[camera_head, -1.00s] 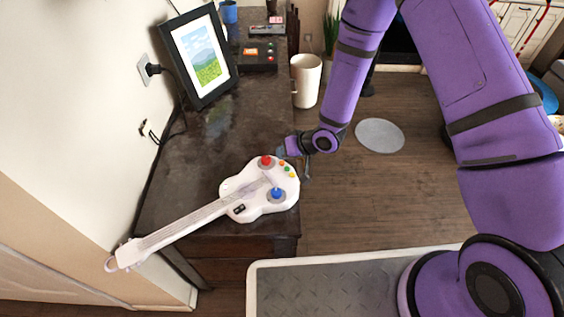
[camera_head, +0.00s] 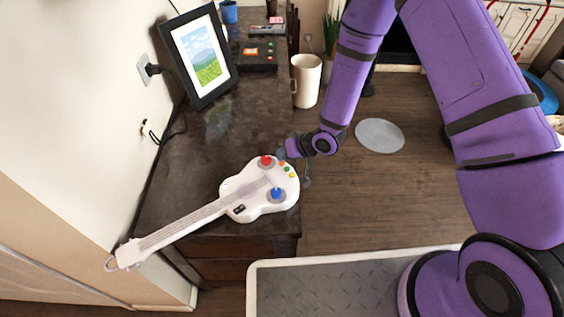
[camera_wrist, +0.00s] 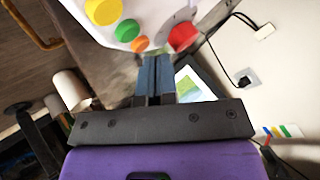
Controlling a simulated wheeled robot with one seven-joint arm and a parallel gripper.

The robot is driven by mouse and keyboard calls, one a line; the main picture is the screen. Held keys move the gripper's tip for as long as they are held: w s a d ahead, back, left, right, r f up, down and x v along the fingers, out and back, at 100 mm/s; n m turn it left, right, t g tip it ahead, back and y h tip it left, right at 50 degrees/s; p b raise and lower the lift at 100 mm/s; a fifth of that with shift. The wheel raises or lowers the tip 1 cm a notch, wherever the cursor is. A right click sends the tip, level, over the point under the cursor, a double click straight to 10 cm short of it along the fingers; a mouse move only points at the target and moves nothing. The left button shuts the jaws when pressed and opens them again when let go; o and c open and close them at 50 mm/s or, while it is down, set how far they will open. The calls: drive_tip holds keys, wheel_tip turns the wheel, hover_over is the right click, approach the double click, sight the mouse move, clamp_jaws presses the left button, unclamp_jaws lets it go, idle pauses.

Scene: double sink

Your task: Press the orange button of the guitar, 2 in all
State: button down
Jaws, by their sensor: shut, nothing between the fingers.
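The white guitar (camera_head: 240,187) lies on the dark cabinet top, its body at the right edge. Its small orange button (camera_head: 282,163) sits between the red knob (camera_head: 265,161) and the small green button. In the wrist view the orange button (camera_wrist: 140,44) is just beyond and slightly left of my fingertips. My gripper (camera_wrist: 155,58) is shut and empty, its fingers close together. In the head view my gripper (camera_head: 282,154) is at the guitar's upper edge, near the orange button; its tips are partly hard to make out. I cannot tell whether they touch it.
A yellow button (camera_wrist: 103,10) and a green button (camera_wrist: 126,30) lie close by. A blue-topped joystick (camera_head: 277,193) stands lower on the body. A white mug (camera_head: 306,80) and a picture frame (camera_head: 201,55) stand farther back. The cabinet top's middle is clear.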

drive_tip(key=shift+f, duration=0.45)
idle(0.6)
drive_tip(key=shift+r, duration=0.85)
drive_tip(key=shift+r, duration=2.55)
drive_tip(key=shift+w, duration=0.1)
idle(0.9)
